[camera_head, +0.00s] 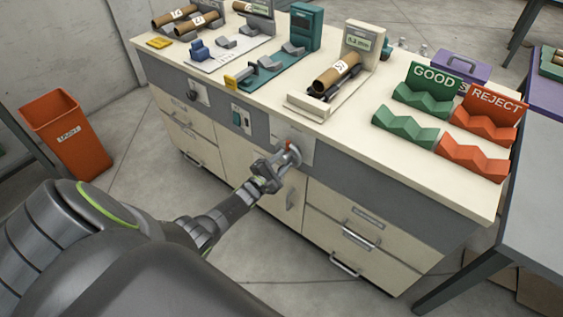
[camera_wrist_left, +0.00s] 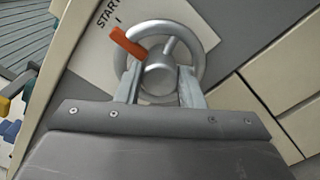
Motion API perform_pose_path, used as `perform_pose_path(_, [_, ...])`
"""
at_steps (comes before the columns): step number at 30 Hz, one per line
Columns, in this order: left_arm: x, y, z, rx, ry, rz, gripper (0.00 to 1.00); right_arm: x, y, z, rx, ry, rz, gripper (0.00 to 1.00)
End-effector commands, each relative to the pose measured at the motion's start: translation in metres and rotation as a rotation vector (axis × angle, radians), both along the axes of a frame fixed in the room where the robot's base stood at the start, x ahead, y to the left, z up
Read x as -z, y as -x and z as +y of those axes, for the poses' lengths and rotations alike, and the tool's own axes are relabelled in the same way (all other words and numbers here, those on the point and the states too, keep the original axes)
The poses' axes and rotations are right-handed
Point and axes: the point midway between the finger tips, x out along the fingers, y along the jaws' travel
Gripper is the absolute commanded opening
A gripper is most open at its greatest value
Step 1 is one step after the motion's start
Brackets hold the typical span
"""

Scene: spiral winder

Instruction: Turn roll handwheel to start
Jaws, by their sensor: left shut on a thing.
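The roll handwheel, a grey metal ring with a central hub and a spoke, sits on the front panel of the bench. It shows in the left wrist view (camera_wrist_left: 205,37) and partly in the head view (camera_head: 296,152). An orange pointer (camera_wrist_left: 128,43) on it points up and left, just below the START mark (camera_wrist_left: 107,14) on the white plate. My left gripper (camera_head: 281,164) is at the wheel, its two fingers (camera_wrist_left: 159,85) on either side of the hub and shut on the wheel. My right gripper is not in view.
The bench top (camera_head: 215,85) carries a roll on a stand (camera_head: 345,65), green GOOD racks (camera_head: 405,128) and orange REJECT racks (camera_head: 472,158). Drawers and handles (camera_head: 357,238) lie below the panel. An orange bin (camera_head: 75,140) stands at left; the floor in front is open.

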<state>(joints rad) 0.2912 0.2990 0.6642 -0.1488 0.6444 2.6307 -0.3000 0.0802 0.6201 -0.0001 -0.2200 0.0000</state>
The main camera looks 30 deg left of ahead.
Motion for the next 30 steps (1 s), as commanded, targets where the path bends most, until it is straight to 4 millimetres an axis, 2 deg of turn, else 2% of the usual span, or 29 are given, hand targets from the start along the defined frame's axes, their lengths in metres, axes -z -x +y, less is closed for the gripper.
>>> perform_pose_path(6, [0.002, 0.001, -0.001, -0.001, 0.005, 0.005, 0.12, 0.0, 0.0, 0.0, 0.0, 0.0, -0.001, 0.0])
perform_pose_path(7, [0.002, 0.001, -0.001, -0.001, 0.005, 0.005, 0.39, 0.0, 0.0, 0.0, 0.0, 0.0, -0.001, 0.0])
perform_pose_path(11, [0.002, 0.001, 0.0, 0.0, 0.003, 0.003, 0.56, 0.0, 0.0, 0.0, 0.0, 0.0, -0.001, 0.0])
perform_pose_path(22, [0.0, 0.004, 0.0, -0.001, 0.001, 0.002, 0.56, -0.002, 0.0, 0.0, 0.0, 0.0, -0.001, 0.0])
perform_pose_path(26, [0.0, 0.019, 0.002, 0.0, 0.001, 0.003, 0.56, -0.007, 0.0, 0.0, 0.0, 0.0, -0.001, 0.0])
perform_pose_path(30, [0.0, 0.045, 0.004, -0.001, 0.001, 0.003, 0.56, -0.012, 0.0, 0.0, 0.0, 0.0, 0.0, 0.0])
